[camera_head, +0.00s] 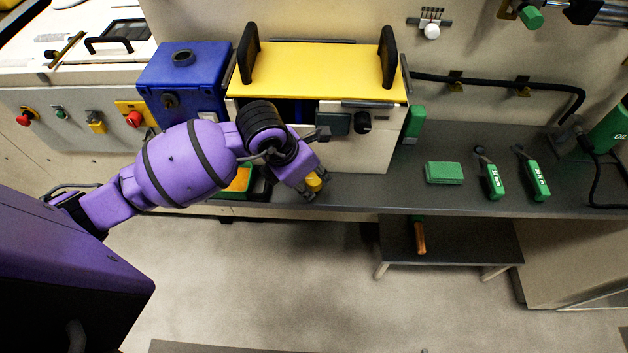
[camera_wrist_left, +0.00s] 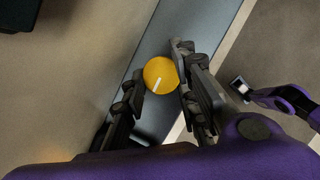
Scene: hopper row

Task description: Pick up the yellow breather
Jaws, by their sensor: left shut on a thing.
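The yellow breather (camera_head: 314,182) is a small yellow piece at the front edge of the dark bench, below the white machine with the yellow lid. In the left wrist view it shows as a round yellow top (camera_wrist_left: 160,74) with a white mark. My left gripper (camera_head: 316,188) is on the breather; in the left wrist view its fingers (camera_wrist_left: 160,82) stand on both sides of the breather, shut on it. Whether the breather touches the bench cannot be told. My right gripper is not in view.
The yellow-lidded machine (camera_head: 318,72) with black handles stands behind my gripper, and a blue box (camera_head: 183,78) is to its left. A green block (camera_head: 444,173) and two green tools (camera_head: 490,176) lie on the bench to the right. A low shelf (camera_head: 455,248) stands in front.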

